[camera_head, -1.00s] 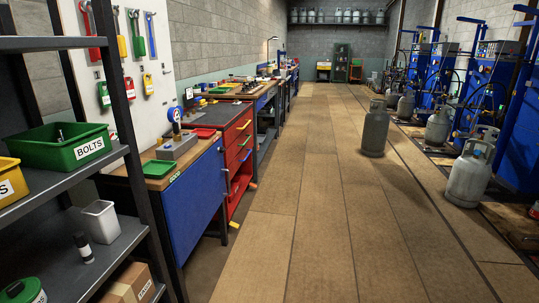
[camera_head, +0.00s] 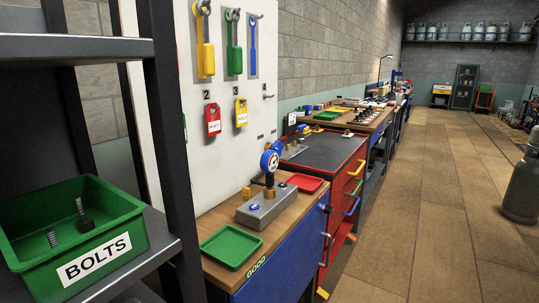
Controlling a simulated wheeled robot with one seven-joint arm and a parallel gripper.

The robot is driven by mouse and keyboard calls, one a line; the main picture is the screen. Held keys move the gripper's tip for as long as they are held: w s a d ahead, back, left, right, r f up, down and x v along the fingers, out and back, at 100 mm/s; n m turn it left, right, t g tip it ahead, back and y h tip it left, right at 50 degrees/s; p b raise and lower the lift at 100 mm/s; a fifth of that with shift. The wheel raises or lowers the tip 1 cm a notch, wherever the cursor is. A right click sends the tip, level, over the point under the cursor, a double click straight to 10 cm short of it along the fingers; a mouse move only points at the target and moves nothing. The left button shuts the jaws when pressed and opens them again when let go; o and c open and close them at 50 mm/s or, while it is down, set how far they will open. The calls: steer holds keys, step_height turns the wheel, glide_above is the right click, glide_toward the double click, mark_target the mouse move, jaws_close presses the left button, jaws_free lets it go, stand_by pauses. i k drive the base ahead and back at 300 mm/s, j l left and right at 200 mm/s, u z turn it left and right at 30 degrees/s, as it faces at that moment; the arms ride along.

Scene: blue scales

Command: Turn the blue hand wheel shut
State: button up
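A grey metal block (camera_head: 266,208) sits on the wooden-topped bench in the middle of the picture. A small blue round part (camera_head: 255,207) is on its face, and may be the hand wheel; it is too small to tell how far it is turned. A brass post rises from the block and carries a blue-rimmed round dial (camera_head: 269,161). My gripper is not in view.
A green tray (camera_head: 230,247) and a red tray (camera_head: 305,183) lie beside the block. A dark shelf with a green BOLTS bin (camera_head: 75,225) stands close at the left. A grey gas cylinder (camera_head: 522,185) stands at the right. The floor (camera_head: 425,215) between is clear.

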mark_target(277, 147)
steer(key=i+l+u, duration=0.45)
steer(key=i+l, duration=0.2)
steer(key=i+l+z, duration=0.1)
steer(key=l, duration=0.35)
steer(key=i+l, duration=0.3)
steer(key=i+l+z, duration=0.15)
steer(key=l, duration=0.35)
steer(key=i, duration=0.1)
